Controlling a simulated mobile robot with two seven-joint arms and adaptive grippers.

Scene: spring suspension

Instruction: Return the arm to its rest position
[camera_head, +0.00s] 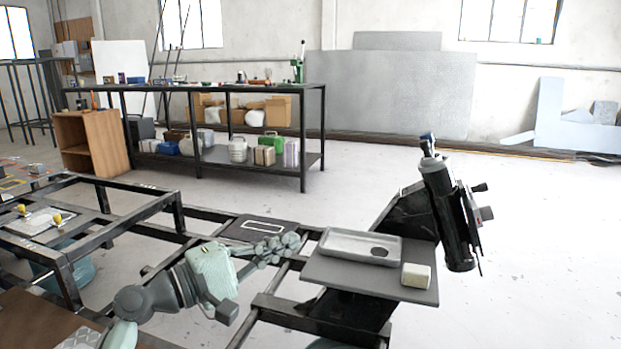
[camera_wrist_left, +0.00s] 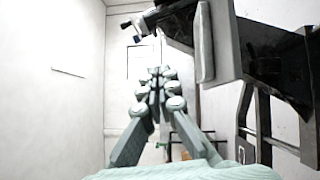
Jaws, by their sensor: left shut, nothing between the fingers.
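My left arm comes in from the lower left in the head view, and its pale green gripper (camera_head: 296,240) points to the right. The fingers lie close together and hold nothing. The fingertips are just left of a grey metal tray (camera_head: 334,253) on a small dark shelf (camera_head: 345,276); I cannot tell the exact gap or height. In the left wrist view the shut fingers (camera_wrist_left: 161,72) extend forward, with the tray (camera_wrist_left: 205,42) to their right. My right gripper is not in view.
A pale block (camera_head: 416,276) sits at the shelf's right end. A tall black cylindrical device (camera_head: 450,218) stands beside the shelf. Black metal frames (camera_head: 170,210) surround the arm. A workbench (camera_head: 250,88) with tools stands behind. The floor at right is clear.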

